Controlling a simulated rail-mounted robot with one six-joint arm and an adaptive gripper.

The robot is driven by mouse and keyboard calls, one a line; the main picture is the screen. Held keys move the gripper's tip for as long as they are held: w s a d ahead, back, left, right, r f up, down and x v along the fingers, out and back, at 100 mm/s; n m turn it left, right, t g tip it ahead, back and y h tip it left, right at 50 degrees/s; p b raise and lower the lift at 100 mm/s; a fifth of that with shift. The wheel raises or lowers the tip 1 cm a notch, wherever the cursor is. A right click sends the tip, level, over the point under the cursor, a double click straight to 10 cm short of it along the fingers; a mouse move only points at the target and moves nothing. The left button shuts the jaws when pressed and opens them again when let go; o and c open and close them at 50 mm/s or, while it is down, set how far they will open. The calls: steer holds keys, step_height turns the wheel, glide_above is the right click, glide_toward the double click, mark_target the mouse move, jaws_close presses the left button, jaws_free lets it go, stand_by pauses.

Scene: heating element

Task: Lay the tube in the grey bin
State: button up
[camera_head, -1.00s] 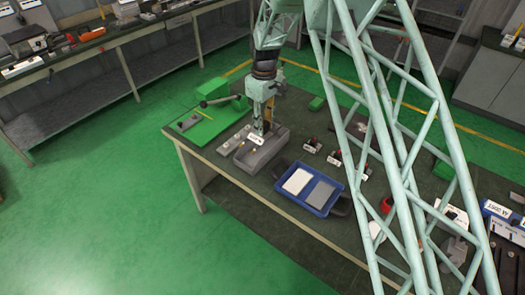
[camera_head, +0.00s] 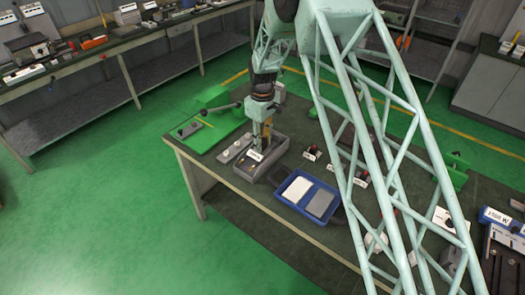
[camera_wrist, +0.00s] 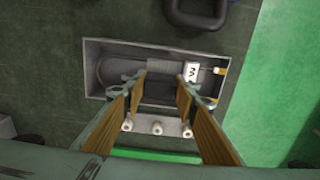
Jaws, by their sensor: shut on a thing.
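The grey bin (camera_head: 276,167) stands on the bench near its left corner; in the wrist view its walls (camera_wrist: 92,72) frame my fingertips. My gripper (camera_head: 264,146) points down into the bin. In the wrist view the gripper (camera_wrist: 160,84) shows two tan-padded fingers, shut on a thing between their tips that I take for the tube. The tube is dark and hard to make out against the bin floor, and I cannot tell whether it touches that floor. A white tag with dark marking (camera_wrist: 192,71) shows inside the bin, beside the right fingertip.
A grey strip with three white knobs (camera_wrist: 157,129) lies alongside the bin. A green fixture (camera_head: 209,134) stands behind it. A blue tray (camera_head: 291,203) with a white and a grey pad lies to the right. Small parts and devices crowd the right of the bench.

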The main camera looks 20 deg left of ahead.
mark_target(263, 141)
steer(key=shift+f, duration=0.5)
steer(key=shift+f, duration=0.1)
steer(key=shift+f, duration=1.8)
steer(key=shift+f, duration=0.15)
steer(key=o, duration=0.9)
steer(key=shift+o, duration=0.2)
steer(key=shift+r, duration=0.2)
steer(key=shift+r+b, duration=0.45)
steer(key=shift+r, duration=5.5)
steer(key=shift+r, duration=0.1)
